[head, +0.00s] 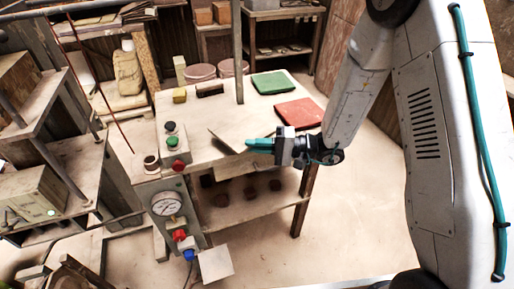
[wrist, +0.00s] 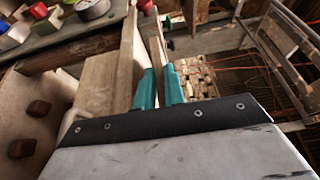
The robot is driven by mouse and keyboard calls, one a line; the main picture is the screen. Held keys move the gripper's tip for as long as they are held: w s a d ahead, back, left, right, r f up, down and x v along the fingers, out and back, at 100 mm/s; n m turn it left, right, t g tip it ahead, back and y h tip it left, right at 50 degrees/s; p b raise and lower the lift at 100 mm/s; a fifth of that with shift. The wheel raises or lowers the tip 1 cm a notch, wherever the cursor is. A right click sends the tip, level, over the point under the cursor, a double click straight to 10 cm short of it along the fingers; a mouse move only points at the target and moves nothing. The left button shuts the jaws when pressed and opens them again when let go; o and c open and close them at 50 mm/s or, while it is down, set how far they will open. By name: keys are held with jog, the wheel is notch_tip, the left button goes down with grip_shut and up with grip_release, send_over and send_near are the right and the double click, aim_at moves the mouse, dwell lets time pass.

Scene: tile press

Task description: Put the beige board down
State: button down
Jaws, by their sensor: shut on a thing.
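My gripper (head: 256,145) is at the front right edge of the worktable, with its teal fingers pointing left. It is shut on the beige board (head: 234,141), which stands out tilted over the front part of the table. The board's pale face blends with the tabletop, so its full outline is hard to tell. In the wrist view, my teal fingers (wrist: 158,88) close on the board's narrow pale edge (wrist: 154,42). I cannot tell whether the board touches the table.
The pale worktable (head: 222,110) holds a green board (head: 273,83) and a red board (head: 299,113) at right. A post (head: 238,60) rises behind. A control box with a gauge (head: 167,204) stands at front left. A lower shelf (head: 250,205) holds brown pieces.

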jog(key=shift+w+f, duration=0.2)
jog(key=shift+f, duration=0.7)
jog(key=shift+w+f, duration=0.2)
jog(key=shift+f, duration=0.7)
jog(key=c, duration=1.5)
grip_release()
jog(key=shift+f, duration=0.15)
